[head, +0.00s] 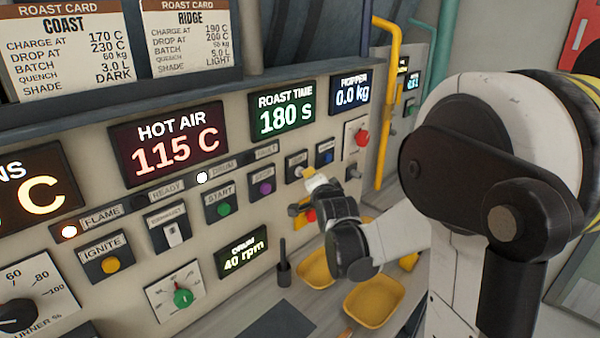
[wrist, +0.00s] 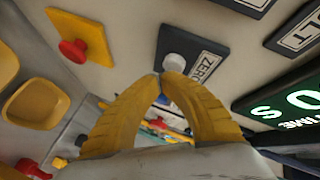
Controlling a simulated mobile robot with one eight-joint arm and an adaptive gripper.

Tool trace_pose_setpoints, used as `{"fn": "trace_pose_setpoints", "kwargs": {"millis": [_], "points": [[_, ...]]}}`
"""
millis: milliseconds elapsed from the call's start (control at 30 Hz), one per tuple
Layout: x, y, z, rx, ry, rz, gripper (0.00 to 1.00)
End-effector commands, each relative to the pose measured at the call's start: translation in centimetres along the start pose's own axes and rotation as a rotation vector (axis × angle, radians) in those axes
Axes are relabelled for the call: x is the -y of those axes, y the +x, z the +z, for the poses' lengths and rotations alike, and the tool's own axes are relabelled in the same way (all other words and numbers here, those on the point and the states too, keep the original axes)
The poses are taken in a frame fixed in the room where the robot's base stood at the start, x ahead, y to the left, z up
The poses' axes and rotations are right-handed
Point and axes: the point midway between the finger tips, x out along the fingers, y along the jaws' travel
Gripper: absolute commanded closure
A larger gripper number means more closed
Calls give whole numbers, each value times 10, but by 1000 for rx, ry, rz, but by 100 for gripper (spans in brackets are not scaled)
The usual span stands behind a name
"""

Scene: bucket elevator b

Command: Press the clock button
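A pale round button (wrist: 178,63) sits on a dark plate (wrist: 200,50) labelled ZERO in the wrist view. In the head view it shows on the panel below the ROAST TIME display (head: 283,111), partly hidden by my gripper. No label that I can read says clock. My gripper (wrist: 161,77) has its two yellow fingertips together with nothing between them. The tips are right at the pale button; I cannot tell whether they touch it. In the head view my gripper (head: 316,184) is close to the panel face.
A yellow plate with a red button (wrist: 75,50) is left of my fingers in the wrist view. A blue button (head: 326,157) and a purple button (head: 265,188) flank the spot. Yellow trays (head: 375,300) lie on the counter below.

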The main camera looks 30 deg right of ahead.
Motion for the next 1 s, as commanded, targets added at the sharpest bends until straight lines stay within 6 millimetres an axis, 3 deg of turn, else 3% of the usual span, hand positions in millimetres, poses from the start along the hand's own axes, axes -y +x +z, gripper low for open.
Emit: {"fn": "trace_pose_setpoints", "kwargs": {"millis": [1000], "points": [[4,7,4,0,0,0,100]]}}
